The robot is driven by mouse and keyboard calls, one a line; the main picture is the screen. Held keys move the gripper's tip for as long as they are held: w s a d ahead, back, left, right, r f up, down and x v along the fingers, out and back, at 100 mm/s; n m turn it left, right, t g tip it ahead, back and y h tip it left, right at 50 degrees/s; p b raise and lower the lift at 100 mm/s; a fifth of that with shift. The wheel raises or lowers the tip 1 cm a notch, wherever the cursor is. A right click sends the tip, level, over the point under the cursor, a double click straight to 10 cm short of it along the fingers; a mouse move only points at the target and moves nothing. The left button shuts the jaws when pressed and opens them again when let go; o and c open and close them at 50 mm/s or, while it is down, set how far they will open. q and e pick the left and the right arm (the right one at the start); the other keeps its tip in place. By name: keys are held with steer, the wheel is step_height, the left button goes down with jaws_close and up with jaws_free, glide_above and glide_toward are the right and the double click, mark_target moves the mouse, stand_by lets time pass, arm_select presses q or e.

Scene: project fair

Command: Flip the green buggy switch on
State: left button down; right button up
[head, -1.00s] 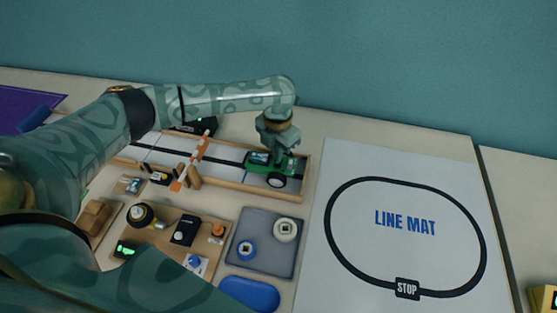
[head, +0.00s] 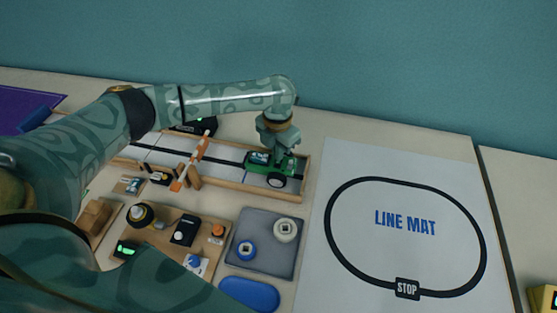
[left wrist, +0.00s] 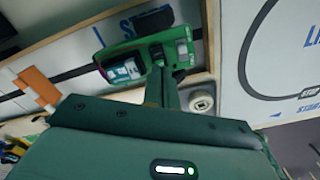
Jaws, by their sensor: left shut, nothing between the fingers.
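The green buggy (head: 257,158) stands at the right end of the wooden-edged track, with dark wheels and a light-and-blue block on top. My left gripper (head: 283,152) is shut and empty, pointing down over the right part of the buggy and hiding some of its top. In the left wrist view the buggy (left wrist: 128,56) lies just beyond my shut fingers (left wrist: 160,77). The fingertips are at or very near its top; I cannot tell whether they touch. The switch itself is too small or covered to make out its position. My right gripper is not in view.
An orange-and-wood gate (head: 198,160) crosses the track (head: 230,178) left of the buggy. A grey tray (head: 265,258) with two round parts and a wooden board (head: 208,222) with electronics lie in front. The line mat (head: 350,165) on the right is clear.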

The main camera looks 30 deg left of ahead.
arm_select(q)
steer(key=shift+f+b, duration=0.5)
steer(key=shift+f, duration=0.45)
stand_by(0.6)
step_height(320, 180, up, 7)
steer(key=p, duration=0.6)
steer(key=shift+r+p, duration=0.1)
steer(key=shift+p, duration=0.2)
